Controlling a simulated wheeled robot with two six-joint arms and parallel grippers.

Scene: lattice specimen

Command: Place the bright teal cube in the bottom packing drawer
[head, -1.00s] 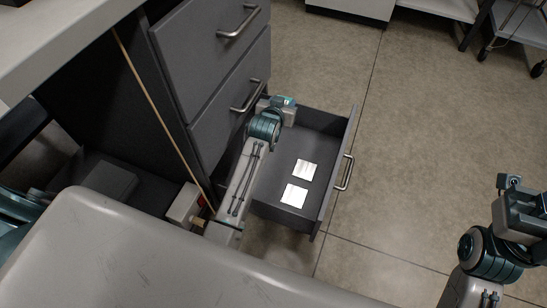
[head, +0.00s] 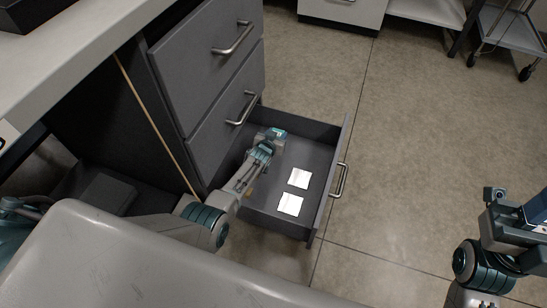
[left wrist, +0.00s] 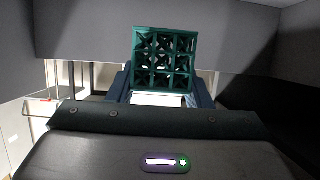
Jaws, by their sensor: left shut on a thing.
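The bright teal cube (left wrist: 164,60) is an open lattice block. In the left wrist view it sits between the blue fingers of my left gripper (left wrist: 163,85), which is shut on it. In the head view the left arm reaches down into the open bottom drawer (head: 318,135), with the left gripper (head: 274,136) inside its walls near the back. The cube cannot be made out there, and I cannot tell whether it touches the drawer floor. My right gripper (head: 535,215) is at the right edge, away from the drawer, partly cut off; its fingers are not clear.
Two white cards (head: 299,178) (head: 290,204) lie on the drawer floor. The drawers above (head: 225,105) are shut, with bar handles. A worktop (head: 60,60) overhangs at the left. Open floor (head: 410,140) lies right of the drawer; a cart (head: 505,40) stands far right.

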